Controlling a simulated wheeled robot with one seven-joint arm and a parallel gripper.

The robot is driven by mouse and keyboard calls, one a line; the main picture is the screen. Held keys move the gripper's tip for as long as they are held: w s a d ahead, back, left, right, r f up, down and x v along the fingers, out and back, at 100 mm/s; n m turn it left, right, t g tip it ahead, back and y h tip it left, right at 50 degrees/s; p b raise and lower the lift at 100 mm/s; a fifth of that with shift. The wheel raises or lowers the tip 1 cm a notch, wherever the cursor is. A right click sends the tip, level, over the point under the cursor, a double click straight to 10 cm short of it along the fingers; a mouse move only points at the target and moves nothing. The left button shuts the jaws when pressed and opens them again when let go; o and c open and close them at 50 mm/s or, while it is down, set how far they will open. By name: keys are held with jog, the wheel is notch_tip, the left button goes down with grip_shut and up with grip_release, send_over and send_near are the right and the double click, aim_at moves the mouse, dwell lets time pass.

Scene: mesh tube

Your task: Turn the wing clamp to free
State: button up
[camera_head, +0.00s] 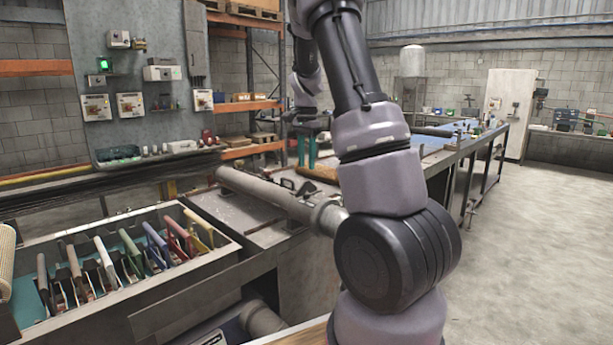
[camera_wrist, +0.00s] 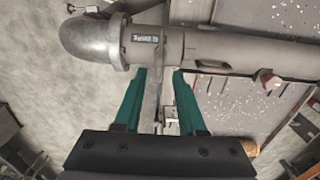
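My gripper (camera_wrist: 159,73) has two teal fingers standing apart, one on each side of a thin grey upright strip (camera_wrist: 153,105). A gap shows on both sides of the strip. The strip may be the clamp's wing, but I cannot tell for sure. Just beyond the fingertips lies a grey pipe (camera_wrist: 225,52) with a collar carrying a dark label (camera_wrist: 147,39) and a rounded elbow (camera_wrist: 90,40) at its left. In the head view my gripper (camera_head: 307,152) points down over the bench, small and partly behind my arm. The wing clamp is not clearly made out there.
A long pipe with a flange (camera_head: 325,216) lies across the near metal bench (camera_head: 230,212). A crate (camera_head: 217,262) of several coloured-handled tools stands at the lower left. A wall panel (camera_head: 140,80) rises behind. The floor (camera_head: 530,240) at the right is clear.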

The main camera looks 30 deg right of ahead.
aim_at(306, 183)
notch_tip(306, 183, up, 3)
jog(key=shift+f, duration=0.1)
dwell(0.5)
jog(key=s+a+r+n+t+y, duration=0.2)
jog(key=s+a+r+n+t, duration=0.25)
jog(key=s+a+r, duration=0.6)
jog(key=s+a+n+t, duration=0.1)
jog(key=s+a+n, duration=0.1)
jog(key=s, duration=0.6)
jog(key=s+a+r+n+t, duration=0.1)
jog(key=s+a+n, duration=0.2)
jog(key=s, duration=0.5)
jog(key=shift+s+r+t, duration=0.3)
jog(key=shift+t, duration=0.05)
jog(key=shift+o, duration=0.4)
jog(key=shift+n, duration=0.35)
